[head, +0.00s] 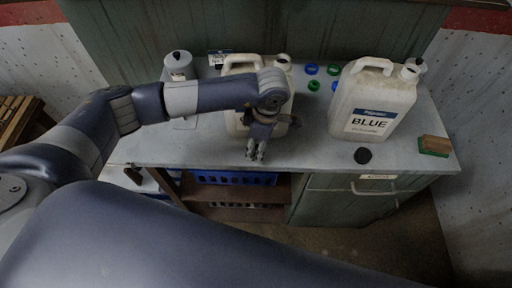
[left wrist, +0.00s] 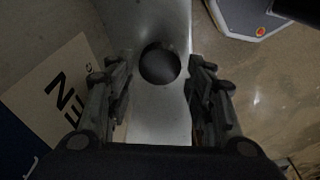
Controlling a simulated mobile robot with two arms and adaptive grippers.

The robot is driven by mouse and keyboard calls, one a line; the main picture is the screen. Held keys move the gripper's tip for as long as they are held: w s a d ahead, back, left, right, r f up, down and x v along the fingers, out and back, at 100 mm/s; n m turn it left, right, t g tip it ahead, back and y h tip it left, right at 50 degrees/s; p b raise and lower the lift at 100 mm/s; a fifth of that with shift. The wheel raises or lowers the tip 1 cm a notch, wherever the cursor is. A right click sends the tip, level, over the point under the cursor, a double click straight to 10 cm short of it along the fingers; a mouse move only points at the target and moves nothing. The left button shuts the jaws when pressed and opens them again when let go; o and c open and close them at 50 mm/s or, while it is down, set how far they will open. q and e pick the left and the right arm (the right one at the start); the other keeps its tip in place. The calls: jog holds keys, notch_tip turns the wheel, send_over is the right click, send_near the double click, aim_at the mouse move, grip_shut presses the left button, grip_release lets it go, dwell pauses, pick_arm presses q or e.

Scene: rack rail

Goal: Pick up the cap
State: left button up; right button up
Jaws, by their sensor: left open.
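A black round cap (head: 363,155) lies on the grey counter in front of the jug labelled BLUE in the head view. My left gripper (head: 256,154) points down in front of the other white jug, to the left of that cap. In the left wrist view the left gripper (left wrist: 158,95) is open, with nothing between its fingers touching them. A dark round cap (left wrist: 160,63) shows beyond the gap between the fingertips. I cannot tell whether it is the same cap as in the head view. My right gripper is not in view.
The BLUE jug (head: 373,103) and a partly hidden white jug (head: 233,124) stand on the counter (head: 310,155). Blue and green caps (head: 312,69) lie behind, between them. A green and brown block (head: 434,145) sits at right. A blue crate (head: 232,177) is below.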

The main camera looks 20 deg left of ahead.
aim_at(256, 152)
pick_arm(q)
jog(key=shift+a+f, duration=0.1)
jog(key=shift+f, duration=0.45)
jog(key=shift+a+f, duration=0.1)
jog(key=shift+f, duration=0.5)
jog(key=c, duration=0.4)
jog(key=shift+c, duration=0.2)
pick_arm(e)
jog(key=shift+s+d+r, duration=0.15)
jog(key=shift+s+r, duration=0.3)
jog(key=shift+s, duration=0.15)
